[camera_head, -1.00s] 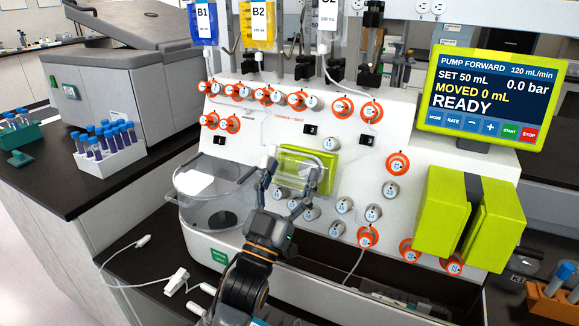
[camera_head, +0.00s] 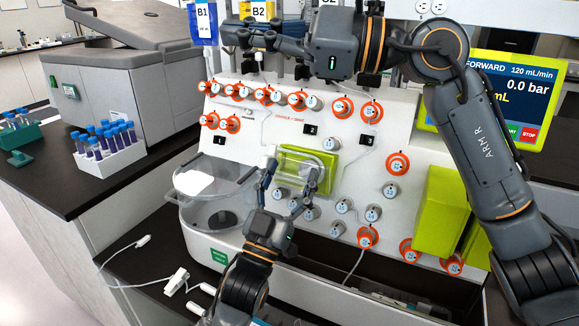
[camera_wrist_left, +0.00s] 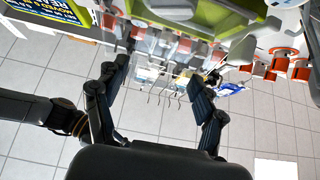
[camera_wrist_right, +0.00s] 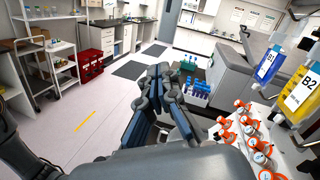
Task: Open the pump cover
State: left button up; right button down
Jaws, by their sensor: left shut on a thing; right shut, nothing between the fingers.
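The clear pump cover (camera_head: 296,160) sits in front of the lime-green pump block (camera_head: 322,172) on the white sloped panel. My left gripper (camera_head: 289,186) reaches up from below, its fingers wide apart and shut on the lower part of the clear cover. In the left wrist view, the left gripper (camera_wrist_left: 155,75) shows its two fingers spread below the green block; their contact with the cover is hard to see. My right gripper (camera_head: 232,35) is shut and empty, in front of the hanging bags. Its fingers lie together in the right wrist view (camera_wrist_right: 163,80).
A clear round bowl (camera_head: 207,185) is left of the cover. Orange and grey valve knobs cover the panel around it. Bags B1 (camera_head: 202,22) and B2 (camera_head: 258,12) hang above. My right arm partly hides the screen (camera_head: 520,95). A tube rack (camera_head: 110,155) stands on the left bench.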

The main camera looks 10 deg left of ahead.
pick_arm(q)
jog(key=shift+d+r, duration=0.1)
pick_arm(e)
jog(key=s+a+f+n+h, duration=0.5)
jog(key=a+f+h, duration=0.25)
jog(key=f, duration=0.35)
jog(key=n+t+h, duration=0.5)
jog(key=t+h, duration=0.6)
jog(key=h, duration=0.4)
send_near(297, 166)
jog(key=x, duration=0.6)
jog(key=shift+w+f, duration=0.1)
jog(key=shift+w, duration=0.05)
